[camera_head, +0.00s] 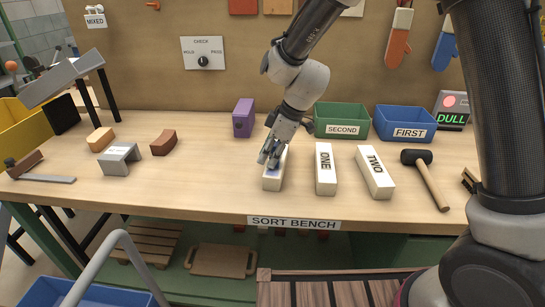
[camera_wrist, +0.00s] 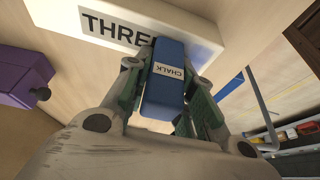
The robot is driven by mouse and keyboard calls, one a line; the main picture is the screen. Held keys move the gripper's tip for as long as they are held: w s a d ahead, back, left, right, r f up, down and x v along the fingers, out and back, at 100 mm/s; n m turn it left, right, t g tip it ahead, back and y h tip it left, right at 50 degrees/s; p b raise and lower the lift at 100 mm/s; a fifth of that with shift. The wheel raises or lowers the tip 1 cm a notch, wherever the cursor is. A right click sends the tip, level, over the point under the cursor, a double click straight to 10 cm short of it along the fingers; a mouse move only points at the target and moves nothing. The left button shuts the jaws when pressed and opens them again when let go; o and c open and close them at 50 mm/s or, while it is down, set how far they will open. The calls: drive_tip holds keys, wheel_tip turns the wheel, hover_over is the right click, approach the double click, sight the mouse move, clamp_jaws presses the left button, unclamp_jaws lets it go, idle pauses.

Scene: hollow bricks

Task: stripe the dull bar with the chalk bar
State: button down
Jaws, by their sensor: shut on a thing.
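My gripper (camera_head: 270,157) is shut on a blue block labelled CHALK (camera_wrist: 165,82), which lies between the fingers in the wrist view. It is at the cream bar marked THREE (camera_wrist: 188,28), which also shows below the gripper in the head view (camera_head: 272,183). The chalk's end overlaps this bar in the wrist view; I cannot tell if they touch. Cream bars marked ONE (camera_head: 326,178) and TWO (camera_head: 377,185) lie to its right. A sign reading DULL (camera_head: 452,117) stands at the back right.
Behind the bars are a purple block (camera_head: 243,118), a green SECOND bin (camera_head: 342,130) and a blue FIRST bin (camera_head: 405,134). A mallet (camera_head: 428,178) lies right of TWO.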

drive_tip(key=shift+w+r, duration=0.3)
drive_tip(key=shift+s+r, duration=0.1)
drive_tip(key=shift+r, duration=3.65)
drive_tip(key=shift+a+f, duration=0.1)
drive_tip(key=shift+a, duration=0.05)
